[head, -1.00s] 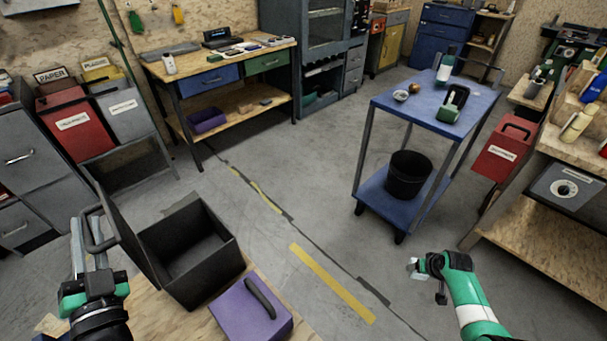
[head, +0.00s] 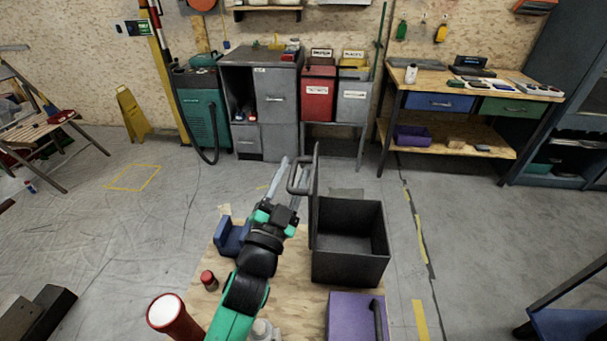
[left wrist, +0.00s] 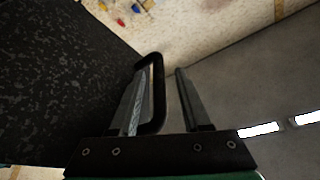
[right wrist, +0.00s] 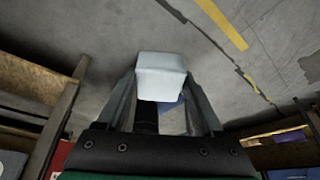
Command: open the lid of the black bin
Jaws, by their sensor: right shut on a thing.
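The black bin (head: 350,270) stands on a wooden surface with its inside showing. Its lid (head: 315,205) stands upright along the left side, seen nearly edge-on; it fills the left of the left wrist view (left wrist: 60,80). My left gripper (head: 291,170) is at the lid's handle (head: 299,188). In the left wrist view, its fingers are apart, one reaching through the handle (left wrist: 156,95) loop and the handle's outer bar between them. My right gripper (right wrist: 162,82) shows only in the right wrist view, shut on a white block-shaped thing (right wrist: 161,75) with a dark part below.
A purple box (head: 350,315) with a dark handle sits in front of the bin. A blue object (head: 232,237), a small red-capped item (head: 209,280) and a red-and-white cylinder (head: 172,315) are near my left arm. Open floor lies behind the bin.

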